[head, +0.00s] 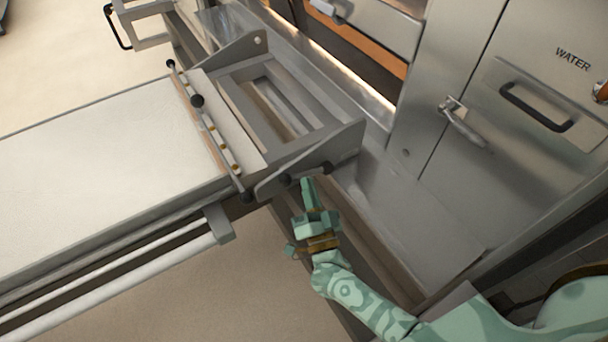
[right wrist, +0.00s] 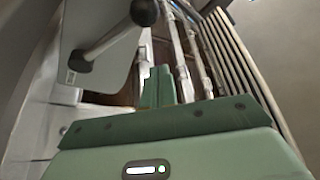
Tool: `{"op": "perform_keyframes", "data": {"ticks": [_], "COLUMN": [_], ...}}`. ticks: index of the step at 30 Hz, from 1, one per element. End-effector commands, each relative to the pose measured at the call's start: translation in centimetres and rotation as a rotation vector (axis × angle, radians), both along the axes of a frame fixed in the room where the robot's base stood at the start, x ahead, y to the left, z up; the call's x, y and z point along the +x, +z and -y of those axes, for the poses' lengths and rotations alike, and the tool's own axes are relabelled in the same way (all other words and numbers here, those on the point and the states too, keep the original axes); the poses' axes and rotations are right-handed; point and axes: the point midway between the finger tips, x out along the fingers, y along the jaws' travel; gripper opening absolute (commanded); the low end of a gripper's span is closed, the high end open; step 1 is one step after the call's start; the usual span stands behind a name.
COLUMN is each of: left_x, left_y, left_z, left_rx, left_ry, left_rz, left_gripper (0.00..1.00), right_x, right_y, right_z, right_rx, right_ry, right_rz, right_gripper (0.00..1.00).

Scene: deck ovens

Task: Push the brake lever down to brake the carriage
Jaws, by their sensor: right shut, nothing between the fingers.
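The brake lever (head: 310,172) is a short metal rod on the near side plate of the carriage (head: 342,146), with a dark pivot at its left and a dark knob at its right. In the right wrist view the lever (right wrist: 113,37) shows large, its black ball knob at the upper end, tilted up to the right. My right gripper (head: 307,183) is shut and empty. Its fingertips are at or just below the lever in the head view; I cannot tell whether they touch. The shut fingers also show in the right wrist view (right wrist: 166,80), to the right of the lever. My left gripper is not in view.
A long pale loader belt (head: 95,150) extends left from the carriage, with a rod and black knobs across its end. Steel oven fronts stand at the right, with a door handle (head: 465,125) and a water compartment handle (head: 537,107). Open floor (head: 200,295) lies below the loader.

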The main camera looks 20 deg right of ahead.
Motion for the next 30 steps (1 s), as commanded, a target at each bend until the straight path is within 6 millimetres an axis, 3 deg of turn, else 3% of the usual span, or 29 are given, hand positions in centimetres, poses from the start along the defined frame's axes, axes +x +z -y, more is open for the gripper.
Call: {"op": "perform_keyframes", "data": {"ticks": [3,10,30], "left_x": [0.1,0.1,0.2], "left_y": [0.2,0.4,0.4], "left_z": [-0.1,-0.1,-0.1], "left_rx": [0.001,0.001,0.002], "left_ry": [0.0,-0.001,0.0], "left_rz": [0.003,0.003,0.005], "left_gripper": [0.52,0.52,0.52], "right_x": [-2.3,-4.8,-5.2], "right_y": [-1.0,-1.9,-2.0], "right_z": [-0.3,-0.6,-0.6], "right_rx": [0.0,0.0,0.0], "right_ry": [0.001,-0.001,-0.001], "right_rz": [-0.002,0.001,0.002], "right_gripper": [0.0,0.0,0.0]}}
